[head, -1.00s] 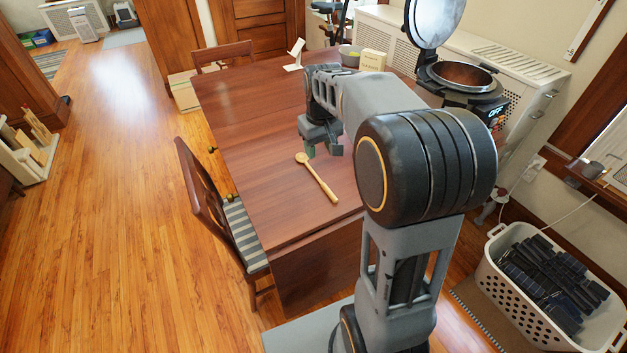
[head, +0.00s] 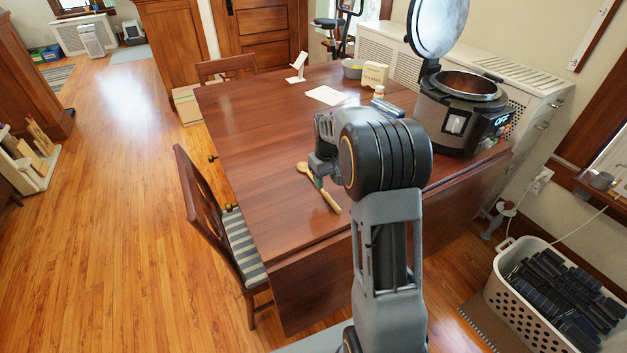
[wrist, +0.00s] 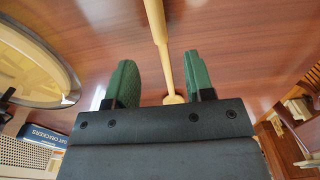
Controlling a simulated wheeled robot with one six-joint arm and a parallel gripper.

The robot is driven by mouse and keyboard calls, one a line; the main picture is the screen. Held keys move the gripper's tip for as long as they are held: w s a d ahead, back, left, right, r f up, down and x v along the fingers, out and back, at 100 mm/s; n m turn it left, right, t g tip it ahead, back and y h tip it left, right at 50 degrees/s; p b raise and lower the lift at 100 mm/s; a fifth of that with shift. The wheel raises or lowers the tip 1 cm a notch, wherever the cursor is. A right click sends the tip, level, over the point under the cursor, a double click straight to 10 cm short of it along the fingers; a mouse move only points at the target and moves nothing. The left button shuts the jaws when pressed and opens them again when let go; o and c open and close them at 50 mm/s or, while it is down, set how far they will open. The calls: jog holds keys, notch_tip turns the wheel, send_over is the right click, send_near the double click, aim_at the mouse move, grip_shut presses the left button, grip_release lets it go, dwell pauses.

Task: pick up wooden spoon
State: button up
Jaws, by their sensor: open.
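The wooden spoon (head: 329,198) lies on the brown table (head: 265,125), near its front left side. In the head view its bowl end points to the back left, and my arm stands close on its right. My gripper (head: 318,179) is at the spoon near its bowl end. In the wrist view the spoon's handle (wrist: 157,28) runs down between my two green fingers (wrist: 158,72), closer to the right one. The fingers are open, with a gap on both sides of the handle. The spoon's lower end there is hidden behind the gripper body.
A pressure cooker (head: 457,120) with its lid up stands at the table's right. A box (head: 375,75), a bowl (head: 352,69) and a white sheet (head: 327,95) are at the back. A striped chair (head: 241,232) stands at the left edge. The table's left half is clear.

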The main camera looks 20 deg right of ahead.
aim_at(326, 192)
jog(key=shift+f+b, duration=0.3)
jog(key=shift+f, duration=2.25)
jog(key=shift+c, duration=0.5)
grip_shut()
